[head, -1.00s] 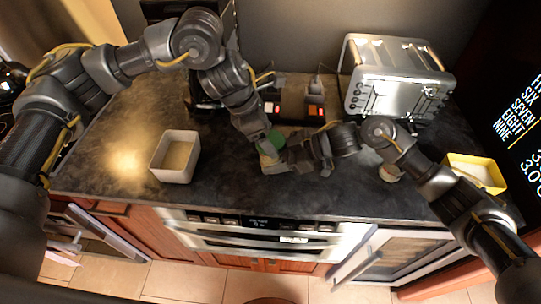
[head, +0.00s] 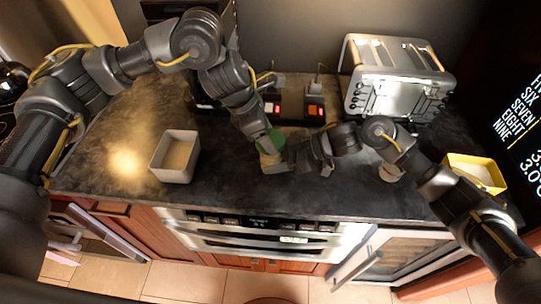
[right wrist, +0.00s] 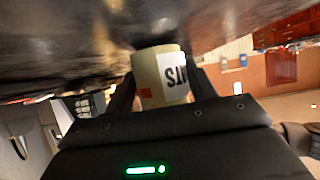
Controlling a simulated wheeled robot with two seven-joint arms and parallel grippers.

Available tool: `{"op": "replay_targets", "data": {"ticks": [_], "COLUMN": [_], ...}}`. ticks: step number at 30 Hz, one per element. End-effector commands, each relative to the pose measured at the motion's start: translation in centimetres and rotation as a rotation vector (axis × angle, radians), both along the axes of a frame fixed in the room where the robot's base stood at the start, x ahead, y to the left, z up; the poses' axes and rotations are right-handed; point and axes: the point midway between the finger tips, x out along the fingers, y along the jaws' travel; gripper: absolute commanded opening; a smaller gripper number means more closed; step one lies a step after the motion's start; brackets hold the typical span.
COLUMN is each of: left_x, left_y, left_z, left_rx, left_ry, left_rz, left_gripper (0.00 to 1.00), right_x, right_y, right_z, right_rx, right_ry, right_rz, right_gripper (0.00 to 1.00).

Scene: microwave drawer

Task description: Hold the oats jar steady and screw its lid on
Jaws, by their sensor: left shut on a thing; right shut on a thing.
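The oats jar (right wrist: 150,85) is a pale cream cylinder with a white label in black letters, upside down in the right wrist view. In the head view, a small part of the jar (head: 268,160) shows below the green lid (head: 270,143). My left gripper (head: 264,140) comes down from above and is shut on the lid. My right gripper (head: 280,162) reaches in from the right and is shut around the jar's body; its fingers flank the jar in the right wrist view (right wrist: 162,92). The grippers hide most of both things. I cannot tell how far the lid is seated.
A white square container (head: 174,158) stands to the left on the dark counter (head: 225,178). A toaster (head: 395,80) stands at the back right, and a yellow-sided container (head: 475,172) at the right. A small round thing (head: 390,172) sits beneath my right arm.

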Motion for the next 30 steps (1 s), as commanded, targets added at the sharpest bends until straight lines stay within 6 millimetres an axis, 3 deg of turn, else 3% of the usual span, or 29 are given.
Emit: {"op": "replay_targets", "data": {"ticks": [6,14,22,30], "left_x": [0.33,0.32,0.29,0.17], "left_y": [0.29,0.28,0.21,0.25], "left_z": [-0.01,0.01,0.03,0.0], "left_rx": [0.005,0.006,0.006,0.006], "left_ry": [-0.005,-0.004,-0.004,-0.001], "left_rz": [-0.2,-0.286,-0.584,-0.664], "left_gripper": [0.37,0.37,0.37,0.37], "right_x": [-0.28,-0.27,-0.19,-0.07], "right_y": [0.07,0.05,0.0,-0.07], "right_z": [-0.02,-0.04,-0.06,-0.06], "right_rx": [0.001,0.0,0.0,-0.001], "right_ry": [0.001,0.002,0.002,0.002], "right_rz": [0.008,0.008,0.006,0.001], "right_gripper": [0.14,0.14,0.14,0.14]}}
